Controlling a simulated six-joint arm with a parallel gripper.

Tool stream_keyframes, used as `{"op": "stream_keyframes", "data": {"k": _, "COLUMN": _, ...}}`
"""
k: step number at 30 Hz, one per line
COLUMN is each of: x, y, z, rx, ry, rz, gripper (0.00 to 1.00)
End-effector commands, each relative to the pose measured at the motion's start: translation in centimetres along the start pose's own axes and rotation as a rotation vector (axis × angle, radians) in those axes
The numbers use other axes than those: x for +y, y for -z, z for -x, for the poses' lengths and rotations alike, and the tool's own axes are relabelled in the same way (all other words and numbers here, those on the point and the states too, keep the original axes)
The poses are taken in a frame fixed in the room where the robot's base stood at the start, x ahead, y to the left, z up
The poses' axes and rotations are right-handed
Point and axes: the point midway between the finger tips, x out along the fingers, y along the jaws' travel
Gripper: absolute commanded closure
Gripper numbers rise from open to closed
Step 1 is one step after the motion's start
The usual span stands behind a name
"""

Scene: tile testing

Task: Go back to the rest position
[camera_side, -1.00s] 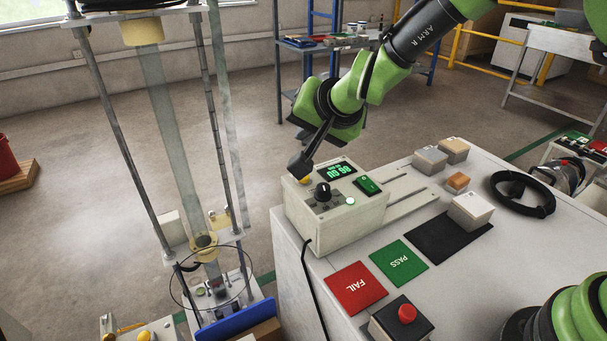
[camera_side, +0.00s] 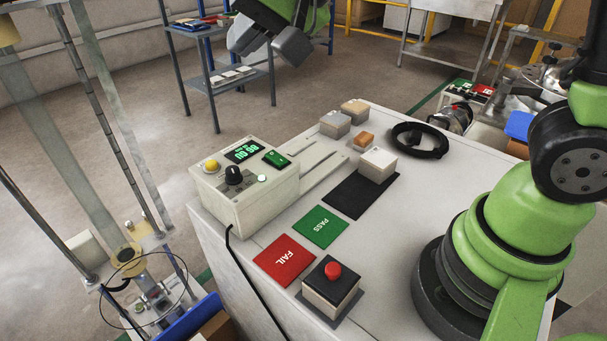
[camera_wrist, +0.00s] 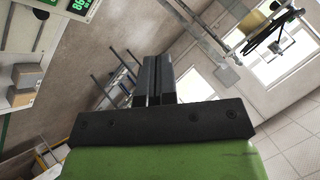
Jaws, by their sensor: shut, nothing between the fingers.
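My gripper (camera_side: 268,42) is at the top of the side view, raised in the air and apart from the white workbench (camera_side: 345,240). In the wrist view its two dark fingers (camera_wrist: 153,82) lie side by side, shut and empty. The control box (camera_side: 243,187) stands at the bench's left end, with a lit green display (camera_side: 241,154), a black knob (camera_side: 233,175) and a yellow button (camera_side: 211,165). Nothing touches my gripper.
A red FAIL pad (camera_side: 285,261), green PASS pad (camera_side: 320,227) and black mat (camera_side: 352,197) with a pale block (camera_side: 378,164) lie on the bench. A red-button box (camera_side: 331,283) is at the front. A tall tube rig (camera_side: 75,150) stands left.

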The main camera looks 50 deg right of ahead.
Motion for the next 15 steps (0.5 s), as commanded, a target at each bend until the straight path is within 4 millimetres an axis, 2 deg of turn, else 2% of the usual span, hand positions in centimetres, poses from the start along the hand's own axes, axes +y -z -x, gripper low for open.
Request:
{"op": "stream_keyframes", "data": {"k": 1, "x": 0.2, "y": -0.3, "z": 2.5, "rx": -0.005, "ry": 0.010, "rz": 0.020, "gripper": 1.00}}
{"op": "stream_keyframes", "data": {"k": 6, "x": 2.7, "y": -3.2, "z": 9.3, "rx": -0.050, "ry": -0.019, "rz": 0.091, "gripper": 1.00}}
{"op": "stream_keyframes", "data": {"k": 10, "x": 5.3, "y": -5.9, "z": 13.2, "rx": -0.072, "ry": -0.081, "rz": 0.130, "gripper": 1.00}}
{"op": "stream_keyframes", "data": {"k": 15, "x": 8.2, "y": -8.7, "z": 15.8, "rx": -0.083, "ry": -0.160, "rz": 0.151, "gripper": 1.00}}
